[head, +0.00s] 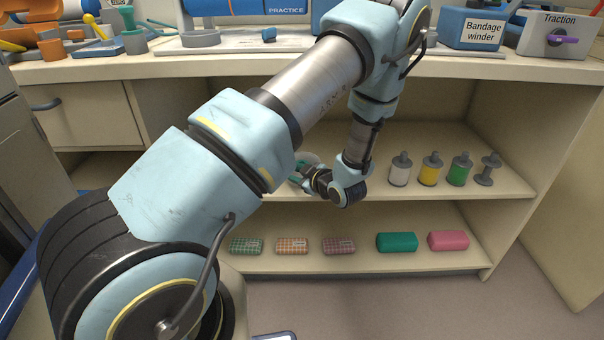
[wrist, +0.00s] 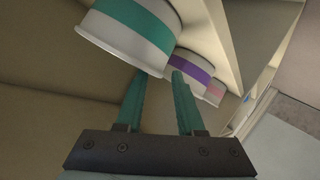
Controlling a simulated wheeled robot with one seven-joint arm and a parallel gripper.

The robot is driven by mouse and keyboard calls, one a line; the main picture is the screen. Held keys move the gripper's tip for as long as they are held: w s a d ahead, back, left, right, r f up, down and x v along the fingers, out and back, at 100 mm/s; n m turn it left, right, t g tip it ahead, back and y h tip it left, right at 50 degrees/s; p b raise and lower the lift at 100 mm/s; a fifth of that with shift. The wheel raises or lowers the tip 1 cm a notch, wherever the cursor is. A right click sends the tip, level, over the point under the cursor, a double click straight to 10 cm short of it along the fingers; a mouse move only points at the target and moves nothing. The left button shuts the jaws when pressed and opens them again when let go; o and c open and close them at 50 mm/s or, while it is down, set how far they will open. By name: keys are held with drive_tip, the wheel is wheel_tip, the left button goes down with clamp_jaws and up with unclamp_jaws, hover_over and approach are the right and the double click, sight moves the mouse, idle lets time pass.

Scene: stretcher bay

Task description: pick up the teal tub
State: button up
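The teal tub (wrist: 128,28) is white with a teal band and shows large at the top left of the wrist view. My gripper (wrist: 160,78) has two teal fingers, spread apart with nothing between them. The fingertips are close to the tub's near rim, and the left tip meets the rim in the picture. I cannot tell whether they touch. In the head view my gripper (head: 302,174) is at the upper shelf, and my own arm hides most of what is around it.
In the wrist view a purple-banded tub (wrist: 190,68) and a pink-banded tub (wrist: 215,92) stand beside the teal one. On the upper shelf (head: 450,193) several spools, including a yellow one (head: 431,170), stand to the right. Several packs, including a green one (head: 397,242), lie on the lower shelf.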

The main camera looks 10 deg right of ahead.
clamp_jaws()
idle(1.2)
